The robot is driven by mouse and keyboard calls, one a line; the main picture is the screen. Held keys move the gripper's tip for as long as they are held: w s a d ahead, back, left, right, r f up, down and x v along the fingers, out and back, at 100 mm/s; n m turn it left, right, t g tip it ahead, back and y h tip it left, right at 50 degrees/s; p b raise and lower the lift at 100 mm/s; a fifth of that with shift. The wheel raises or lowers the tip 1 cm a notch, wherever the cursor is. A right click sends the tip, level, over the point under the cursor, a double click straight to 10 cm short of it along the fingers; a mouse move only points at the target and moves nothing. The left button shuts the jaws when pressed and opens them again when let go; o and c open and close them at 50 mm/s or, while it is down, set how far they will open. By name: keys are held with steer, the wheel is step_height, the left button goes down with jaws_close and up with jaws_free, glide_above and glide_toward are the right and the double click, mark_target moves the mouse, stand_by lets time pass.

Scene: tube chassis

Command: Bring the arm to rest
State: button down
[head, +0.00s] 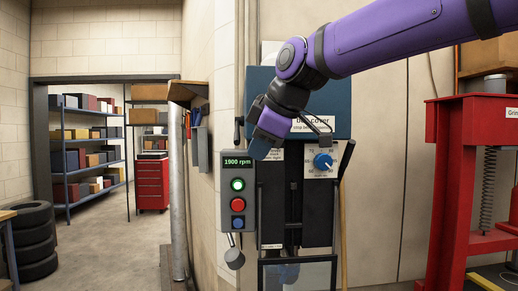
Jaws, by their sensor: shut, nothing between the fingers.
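My purple arm reaches in from the upper right, in front of a machine with a dark blue belt cover (341,92). My gripper (259,153) hangs at the arm's end, pointing down, just above and right of the control box (238,168). It is shut and empty. Its fingertips are small and hard to make out, and I cannot tell whether they touch the machine behind.
The control box shows "1900 rpm", with green, red and blue buttons. A clear guard (299,274) is below. A red press (457,180) stands at right; tyres (35,240) are stacked at left.

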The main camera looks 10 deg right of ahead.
steer(key=s+d+f+m+h, duration=0.2)
steer(key=s+d+f+m, duration=0.6)
steer(key=s+d, duration=0.3)
steer(key=s+d+f+m+h, duration=0.2)
steer(key=s+d+f+m, duration=0.6)
steer(key=s+d, duration=0.3)
steer(key=shift+s+d+f+g, duration=0.25)
steer(key=shift+d+f+g, duration=0.15)
steer(key=shift+d+f, duration=0.45)
steer(key=shift+d+r, duration=0.15)
steer(key=shift+r, duration=0.05)
